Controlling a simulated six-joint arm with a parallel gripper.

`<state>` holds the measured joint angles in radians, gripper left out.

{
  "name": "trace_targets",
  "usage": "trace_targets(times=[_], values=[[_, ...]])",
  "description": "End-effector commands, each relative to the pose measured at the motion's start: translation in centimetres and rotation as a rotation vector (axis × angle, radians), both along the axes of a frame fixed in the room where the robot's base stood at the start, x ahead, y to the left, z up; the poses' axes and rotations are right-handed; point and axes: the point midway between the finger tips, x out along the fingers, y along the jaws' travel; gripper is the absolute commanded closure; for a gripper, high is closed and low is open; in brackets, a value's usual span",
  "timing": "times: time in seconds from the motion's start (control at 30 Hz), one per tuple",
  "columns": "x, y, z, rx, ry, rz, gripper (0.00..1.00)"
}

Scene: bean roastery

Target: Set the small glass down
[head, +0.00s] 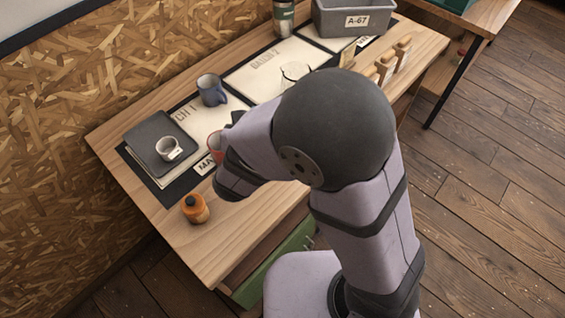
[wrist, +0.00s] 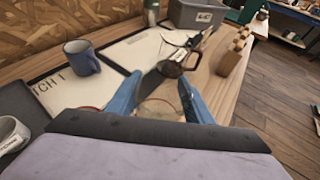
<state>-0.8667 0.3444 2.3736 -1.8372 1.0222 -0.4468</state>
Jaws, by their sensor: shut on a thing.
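My gripper (wrist: 158,98) shows in the wrist view as two blue fingers, shut on the small glass (wrist: 160,108). The glass is clear and hard to make out between the fingers; its lower part is hidden by my wrist. Whether its base touches anything cannot be told. In the head view my arm hides the fingers and the held glass.
A glass vessel with a dark handle (wrist: 177,66) stands just beyond my fingers. A light board (head: 262,75) has bare room.

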Motion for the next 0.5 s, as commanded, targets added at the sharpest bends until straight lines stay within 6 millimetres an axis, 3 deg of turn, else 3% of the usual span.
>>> trace_targets(times=[0.03,0.23,0.4,0.5], values=[[-0.9,0.3,0.5,-0.011,0.008,0.015,0.79],[-3.6,0.0,-1.2,-0.008,0.004,-0.010,0.79],[-5.2,-2.5,-3.1,0.000,-0.001,-0.151,0.79],[-5.6,-3.7,-2.8,0.005,-0.005,-0.239,0.79]])
